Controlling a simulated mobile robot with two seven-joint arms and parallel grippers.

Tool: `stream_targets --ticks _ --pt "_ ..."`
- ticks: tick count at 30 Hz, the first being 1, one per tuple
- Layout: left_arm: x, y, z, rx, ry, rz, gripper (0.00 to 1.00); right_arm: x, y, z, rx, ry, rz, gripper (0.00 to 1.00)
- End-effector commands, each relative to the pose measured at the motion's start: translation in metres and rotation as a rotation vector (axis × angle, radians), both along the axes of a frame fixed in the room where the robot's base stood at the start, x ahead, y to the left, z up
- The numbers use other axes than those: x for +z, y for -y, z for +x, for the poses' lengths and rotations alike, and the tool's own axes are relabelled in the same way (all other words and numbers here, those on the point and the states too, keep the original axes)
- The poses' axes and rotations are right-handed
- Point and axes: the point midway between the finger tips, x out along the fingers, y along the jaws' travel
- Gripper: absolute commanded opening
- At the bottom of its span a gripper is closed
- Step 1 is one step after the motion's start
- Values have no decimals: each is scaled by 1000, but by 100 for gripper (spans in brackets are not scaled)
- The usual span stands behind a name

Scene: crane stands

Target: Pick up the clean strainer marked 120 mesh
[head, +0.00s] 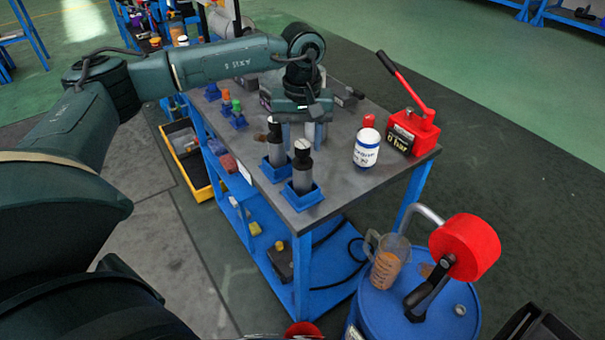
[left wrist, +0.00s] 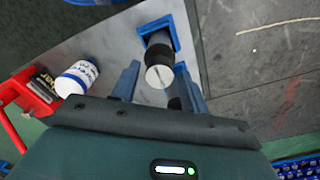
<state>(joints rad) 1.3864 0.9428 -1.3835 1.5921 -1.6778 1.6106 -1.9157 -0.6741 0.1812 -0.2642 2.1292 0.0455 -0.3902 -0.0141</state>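Two strainers, grey cylinders with black upper parts, stand upright in blue holders on the grey-topped table (head: 338,185): a front strainer (head: 302,172) and a back strainer (head: 276,150). No mesh marking is legible on either. My left gripper (head: 303,132) hangs above the table, just behind and over them in the head view. In the left wrist view my left gripper (left wrist: 157,75) is open, its two fingers apart. One strainer (left wrist: 159,62) shows between and just beyond the fingertips; I cannot tell contact. Another dark cylinder is partly hidden by the right finger.
A white-and-blue bottle (head: 366,150) and a red hand pump (head: 412,130) with a raised lever stand at the table's right end. Small blue holders (head: 238,121) line the left edge. A blue drum (head: 385,305) with a jug (head: 389,262) and red reel stands front right.

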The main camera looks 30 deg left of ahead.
Motion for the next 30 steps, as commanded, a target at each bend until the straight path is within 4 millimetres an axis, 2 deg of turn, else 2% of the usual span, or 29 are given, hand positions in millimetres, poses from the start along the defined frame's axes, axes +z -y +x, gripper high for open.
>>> stream_targets --ticks 2,16,25,30 --pt "0 0 0 0 0 0 38 0 0 0 0 0 0 52" --pt "0 0 0 0 0 0 0 0 -1 1 1 1 1 52" --pt "2 0 0 0 1 0 0 0 -1 1 2 2 2 52" --pt "21 0 1 0 5 0 0 -2 -1 1 1 1 4 52"
